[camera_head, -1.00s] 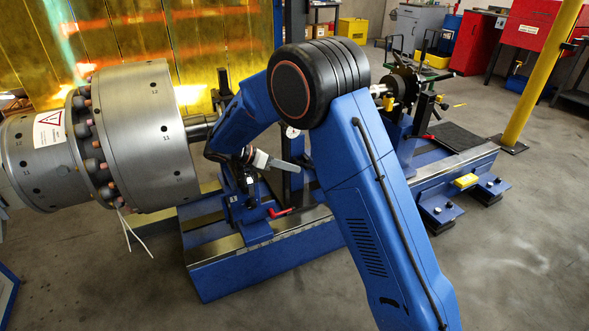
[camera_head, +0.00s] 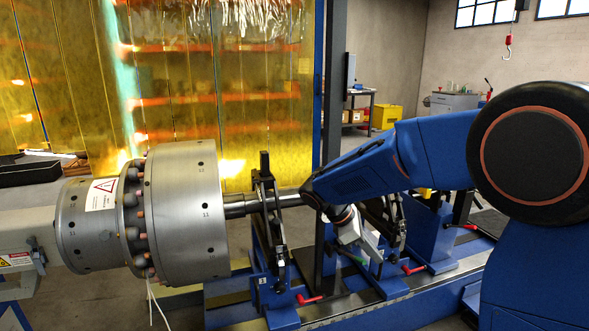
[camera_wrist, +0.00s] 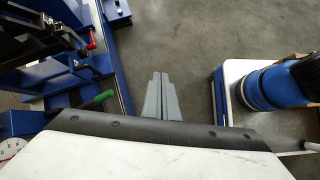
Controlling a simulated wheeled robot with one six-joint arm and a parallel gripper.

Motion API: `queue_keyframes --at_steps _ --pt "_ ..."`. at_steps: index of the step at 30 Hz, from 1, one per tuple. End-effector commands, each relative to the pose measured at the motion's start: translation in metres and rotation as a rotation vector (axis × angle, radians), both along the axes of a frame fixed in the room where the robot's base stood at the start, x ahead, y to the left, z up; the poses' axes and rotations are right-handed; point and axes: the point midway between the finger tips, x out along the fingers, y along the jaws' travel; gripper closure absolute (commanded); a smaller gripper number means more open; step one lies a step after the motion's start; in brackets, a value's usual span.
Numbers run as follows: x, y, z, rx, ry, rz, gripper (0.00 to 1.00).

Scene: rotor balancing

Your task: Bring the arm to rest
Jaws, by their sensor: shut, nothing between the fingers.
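My blue arm comes in from the right in the head view and bends down at the wrist. My gripper (camera_head: 377,257) hangs in front of the blue machine bed (camera_head: 345,312), tilted down to the right. In the wrist view its two grey fingers (camera_wrist: 160,76) lie side by side, shut with nothing between them, over bare grey floor. I cannot tell its exact distance from the bed. The large steel rotor (camera_head: 185,215), with a ring of bolts and a warning label, is at the left in the head view, apart from my gripper.
A rotor support (camera_head: 264,215) stands right of the rotor drum. Red levers (camera_head: 309,299) stick out along the bed. In the wrist view a red lever (camera_wrist: 91,40) and a green lever (camera_wrist: 97,102) are left of the fingers. A yellow curtain (camera_head: 215,90) hangs behind. Floor ahead of the fingertips is clear.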

Motion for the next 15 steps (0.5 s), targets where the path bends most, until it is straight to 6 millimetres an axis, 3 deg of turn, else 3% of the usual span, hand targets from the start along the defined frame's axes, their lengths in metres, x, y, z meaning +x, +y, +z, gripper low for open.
queue_keyframes --at_steps 6,15 --pt "-0.05 -0.03 0.021 0.13 -0.136 -0.179 1.0" --pt "-0.119 -0.057 0.036 0.304 -0.316 -0.437 1.0"
